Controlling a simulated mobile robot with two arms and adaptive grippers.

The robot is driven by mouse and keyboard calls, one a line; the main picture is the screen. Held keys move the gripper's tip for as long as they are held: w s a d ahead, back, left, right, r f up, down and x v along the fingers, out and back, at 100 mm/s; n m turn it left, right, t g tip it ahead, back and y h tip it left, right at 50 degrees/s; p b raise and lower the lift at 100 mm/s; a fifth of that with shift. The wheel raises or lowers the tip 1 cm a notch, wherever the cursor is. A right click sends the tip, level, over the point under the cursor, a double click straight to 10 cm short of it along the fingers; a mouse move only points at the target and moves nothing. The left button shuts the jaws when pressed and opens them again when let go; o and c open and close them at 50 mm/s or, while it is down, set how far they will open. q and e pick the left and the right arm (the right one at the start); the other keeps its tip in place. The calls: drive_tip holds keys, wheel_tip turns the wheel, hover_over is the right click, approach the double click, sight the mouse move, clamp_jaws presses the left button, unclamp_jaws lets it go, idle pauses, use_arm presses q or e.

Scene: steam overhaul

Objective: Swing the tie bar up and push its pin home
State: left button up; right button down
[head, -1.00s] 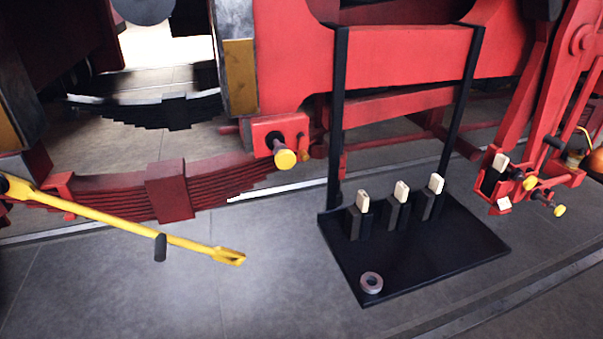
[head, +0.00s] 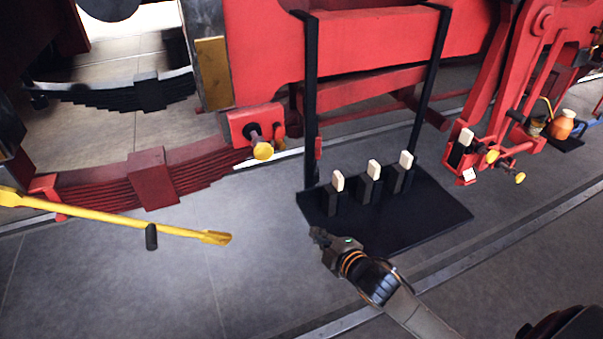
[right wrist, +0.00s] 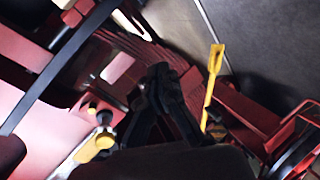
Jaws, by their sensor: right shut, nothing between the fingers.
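The yellow tie bar (head: 120,217) reaches out low over the floor at the left, nearly level, with a dark grip (head: 151,237) hanging from it and its free end near the middle. It also shows in the right wrist view (right wrist: 213,75). A pin with a yellow knob (head: 262,151) sticks out of a red bracket (head: 240,126) above and right of the bar's free end. The knob also shows in the right wrist view (right wrist: 105,138). My right gripper (head: 316,236) is shut and empty, right of the bar's end and apart from it. My left gripper is out of view.
A black stand (head: 440,212) with several pale-topped blocks is behind my right gripper, its two posts rising. Red linkage with yellow knobs (head: 492,157) is at the right. A red leaf spring (head: 152,180) is behind the bar. Floor between bar and stand is clear.

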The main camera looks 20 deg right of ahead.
drive_tip(key=a+r+n+t+y+p, duration=0.1)
drive_tip(key=a+r+n+t+y, duration=0.15)
drive_tip(key=r, duration=0.75)
drive_tip(key=a+r+n+t+y+p, duration=0.15)
drive_tip(key=r+n, duration=0.25)
drive_tip(key=r, duration=0.5)
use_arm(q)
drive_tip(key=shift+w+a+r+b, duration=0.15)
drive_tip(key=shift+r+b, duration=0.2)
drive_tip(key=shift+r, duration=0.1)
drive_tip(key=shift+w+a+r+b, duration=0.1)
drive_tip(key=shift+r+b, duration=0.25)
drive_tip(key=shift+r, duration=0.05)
use_arm(e)
drive_tip(key=shift+x, duration=2.35)
drive_tip(key=shift+a, duration=0.2)
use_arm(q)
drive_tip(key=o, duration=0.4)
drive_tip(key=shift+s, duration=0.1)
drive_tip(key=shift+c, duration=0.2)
